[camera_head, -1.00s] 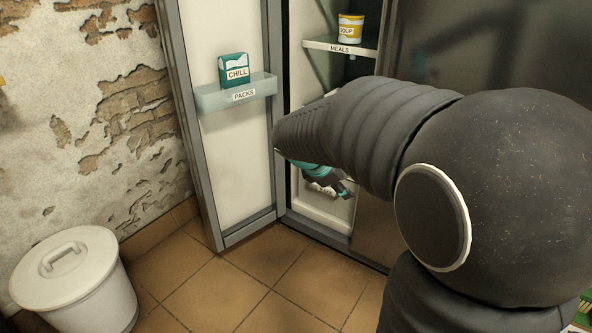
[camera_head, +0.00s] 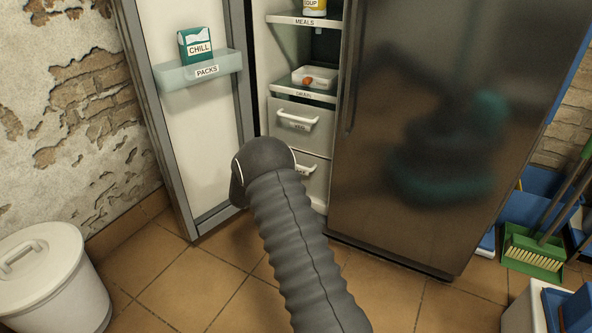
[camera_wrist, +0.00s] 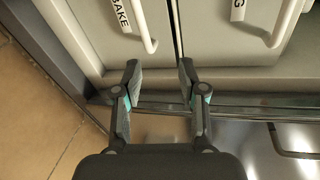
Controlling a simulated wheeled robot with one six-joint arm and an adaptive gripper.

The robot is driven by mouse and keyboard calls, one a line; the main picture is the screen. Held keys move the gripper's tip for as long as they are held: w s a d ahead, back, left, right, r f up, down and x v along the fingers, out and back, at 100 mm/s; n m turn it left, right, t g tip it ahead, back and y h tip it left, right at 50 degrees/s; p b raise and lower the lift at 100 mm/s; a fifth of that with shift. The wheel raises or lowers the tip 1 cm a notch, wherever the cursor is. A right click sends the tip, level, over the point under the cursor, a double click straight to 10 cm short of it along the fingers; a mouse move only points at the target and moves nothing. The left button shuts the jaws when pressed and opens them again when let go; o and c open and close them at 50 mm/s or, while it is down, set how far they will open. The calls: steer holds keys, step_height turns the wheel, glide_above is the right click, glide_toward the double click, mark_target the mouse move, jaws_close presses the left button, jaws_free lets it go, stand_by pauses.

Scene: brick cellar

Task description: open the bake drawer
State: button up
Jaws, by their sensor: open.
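The bake drawer (camera_head: 319,181) is the lower of two pale drawers inside the open fridge. It looks shut and is partly hidden by my arm in the head view. In the wrist view its front (camera_wrist: 85,35) lies at the left, with a BAKE label and a white bar handle (camera_wrist: 143,30). My gripper (camera_wrist: 159,70) is open and empty in the wrist view. Its fingertips are near the gap between the two drawers, below and right of the bake handle in the picture. In the head view the gripper is hidden behind my arm.
The upper drawer (camera_head: 312,137) has a similar white handle. The fridge door (camera_head: 205,130) stands open at left, its shelf (camera_head: 182,75) holding a CHILL box. A closed dark door (camera_head: 440,150) is at right. A white bin (camera_head: 50,285) stands at lower left.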

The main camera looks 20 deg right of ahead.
steer(key=w+d+f, duration=0.2)
steer(key=w+d, duration=0.1)
steer(key=w+d+f+n+b, duration=0.1)
steer(key=w+d+f, duration=0.1)
steer(key=w+d, duration=0.1)
steer(key=w+d+f+n, duration=0.1)
steer(key=w+d+f, duration=0.1)
steer(key=w+d, duration=0.1)
steer(key=shift+w+d+f+t+b, duration=0.2)
steer(key=shift+w+d+t+b, duration=0.2)
steer(key=shift+d, duration=0.1)
steer(key=shift+c, duration=0.2)
jaws_close()
steer(key=shift+a, duration=0.1)
